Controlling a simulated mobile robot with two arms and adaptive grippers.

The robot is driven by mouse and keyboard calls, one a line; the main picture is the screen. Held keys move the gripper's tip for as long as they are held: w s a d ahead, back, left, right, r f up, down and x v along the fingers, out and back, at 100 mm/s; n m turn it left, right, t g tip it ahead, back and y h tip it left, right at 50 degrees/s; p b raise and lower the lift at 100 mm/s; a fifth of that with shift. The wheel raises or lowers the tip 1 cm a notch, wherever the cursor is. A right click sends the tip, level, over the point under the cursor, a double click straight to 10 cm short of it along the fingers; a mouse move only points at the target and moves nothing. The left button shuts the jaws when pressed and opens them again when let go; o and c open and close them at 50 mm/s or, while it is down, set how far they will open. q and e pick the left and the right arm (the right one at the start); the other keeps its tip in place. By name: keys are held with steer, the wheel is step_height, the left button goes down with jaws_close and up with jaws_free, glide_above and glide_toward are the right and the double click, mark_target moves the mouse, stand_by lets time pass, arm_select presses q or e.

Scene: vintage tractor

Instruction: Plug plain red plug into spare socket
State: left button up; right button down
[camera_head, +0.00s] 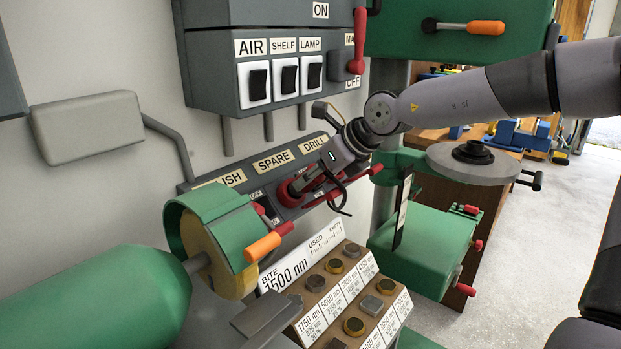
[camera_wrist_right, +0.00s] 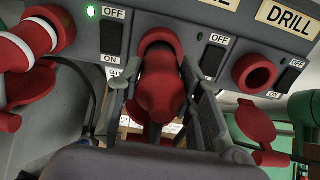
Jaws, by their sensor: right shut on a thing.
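The plain red plug (camera_wrist_right: 160,90) is held between the two fingers of my right gripper (camera_head: 305,182). Its front end is at the red-rimmed spare socket (camera_wrist_right: 160,40), in the middle of the grey strip. The plug covers most of the opening, and I cannot tell how deep it sits. In the head view the gripper reaches the strip below the SPARE label (camera_head: 273,160), hiding most of the plug. My left gripper is not in view.
A green grinder (camera_head: 215,220) and button rack (camera_head: 350,295) stand close below.

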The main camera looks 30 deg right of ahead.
arm_select(q)
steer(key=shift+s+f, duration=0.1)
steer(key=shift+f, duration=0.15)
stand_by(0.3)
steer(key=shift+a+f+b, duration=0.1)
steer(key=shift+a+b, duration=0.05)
steer(key=shift+b, duration=0.2)
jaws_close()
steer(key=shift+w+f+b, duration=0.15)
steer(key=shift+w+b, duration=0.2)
steer(key=shift+b, duration=0.2)
arm_select(e)
steer(key=shift+w+a+f, duration=0.15)
steer(key=shift+w+f, duration=0.3)
steer(key=shift+f, duration=0.05)
steer(key=shift+w+f, duration=0.15)
steer(key=shift+w, duration=0.05)
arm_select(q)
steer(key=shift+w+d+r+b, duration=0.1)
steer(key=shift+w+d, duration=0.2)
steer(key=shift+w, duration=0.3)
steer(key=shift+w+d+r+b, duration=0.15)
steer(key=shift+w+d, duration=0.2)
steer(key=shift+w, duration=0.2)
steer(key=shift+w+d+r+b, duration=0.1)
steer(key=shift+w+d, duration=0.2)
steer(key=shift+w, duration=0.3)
arm_select(e)
steer(key=shift+w+a+f, duration=0.1)
steer(key=shift+f, duration=0.05)
